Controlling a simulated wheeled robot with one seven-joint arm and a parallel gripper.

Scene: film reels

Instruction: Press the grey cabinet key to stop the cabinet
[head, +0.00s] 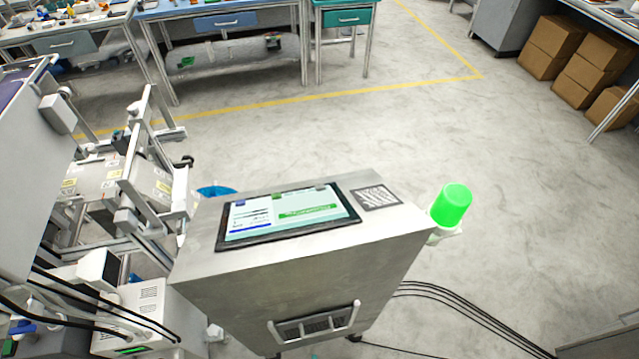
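A grey metal cabinet (290,275) with a sloped top stands in the lower middle of the head view. A dark-framed touch screen (288,213) lies on its top. The screen shows a green bar (307,212), a blue bar (250,230) and small dark tabs along its upper edge. The writing is too small to read, and I cannot tell which mark is the grey key. A green lamp (452,205) stands at the cabinet's right side and looks lit. My gripper is not in view.
Machinery with white frames (125,185) stands close on the left. Black cables (450,298) run over the floor at the right. Workbenches (225,12) line the back, and cardboard boxes (590,65) sit at the far right. The floor right of the cabinet is otherwise clear.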

